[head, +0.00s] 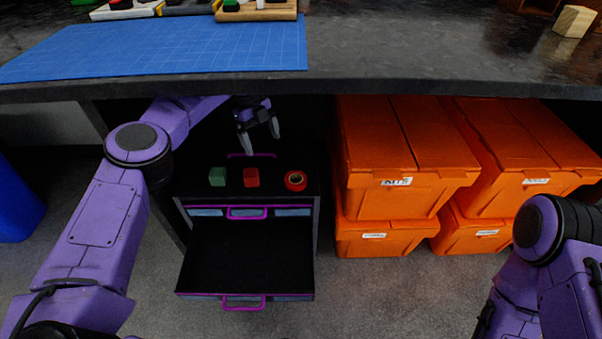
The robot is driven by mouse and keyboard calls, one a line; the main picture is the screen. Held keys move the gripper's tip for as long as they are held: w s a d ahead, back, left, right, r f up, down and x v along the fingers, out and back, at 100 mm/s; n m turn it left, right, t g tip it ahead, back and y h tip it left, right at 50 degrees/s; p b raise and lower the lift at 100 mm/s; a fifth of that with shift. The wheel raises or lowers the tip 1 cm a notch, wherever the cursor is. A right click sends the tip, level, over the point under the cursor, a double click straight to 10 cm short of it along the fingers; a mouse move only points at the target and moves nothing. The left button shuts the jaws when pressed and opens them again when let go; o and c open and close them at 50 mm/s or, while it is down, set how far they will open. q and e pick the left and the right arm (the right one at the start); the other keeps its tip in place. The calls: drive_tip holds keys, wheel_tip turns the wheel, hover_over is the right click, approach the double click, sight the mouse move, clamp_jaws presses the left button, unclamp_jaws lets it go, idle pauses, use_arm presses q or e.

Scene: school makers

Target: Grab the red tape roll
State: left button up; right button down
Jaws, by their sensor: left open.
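The red tape roll (295,181) lies flat on top of the black drawer cabinet under the bench, near its right edge. A red block (251,177) and a green block (217,176) stand in a row to its left. My left gripper (262,144) is open and empty, reaching in under the bench above and behind the blocks, up and to the left of the tape roll and apart from it. My right arm shows at the lower right; its fingers are not clearly visible.
The cabinet's lower drawer (246,255) is pulled out and looks empty. Orange crates (405,182) are stacked close to the right of the cabinet. The bench edge (400,85) overhangs everything, with a blue cutting mat (170,45) on top. A blue bin (15,205) stands at left.

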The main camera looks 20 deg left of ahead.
use_arm(q)
drive_tip(key=shift+s+d, duration=0.1)
drive_tip(key=shift+d, duration=0.25)
drive_tip(key=b, duration=0.5)
approach(297, 183)
drive_tip(key=shift+x, duration=0.9)
drive_tip(key=b+x, duration=0.1)
drive_tip(key=x, duration=0.3)
drive_tip(key=shift+s+f+b, duration=0.1)
drive_tip(key=shift+s+b, duration=0.05)
drive_tip(key=shift+b, duration=0.25)
drive_tip(key=shift+d+f, duration=0.1)
drive_tip(key=shift+f, duration=0.15)
use_arm(e)
wheel_tip(297, 183, down, 7)
drive_tip(key=s+n+g, duration=0.1)
drive_tip(key=shift+s+a+r+y, duration=0.15)
drive_tip(key=shift+s+a+y, duration=0.1)
drive_tip(key=shift+a+y, duration=0.15)
use_arm(q)
drive_tip(key=c, duration=1.1)
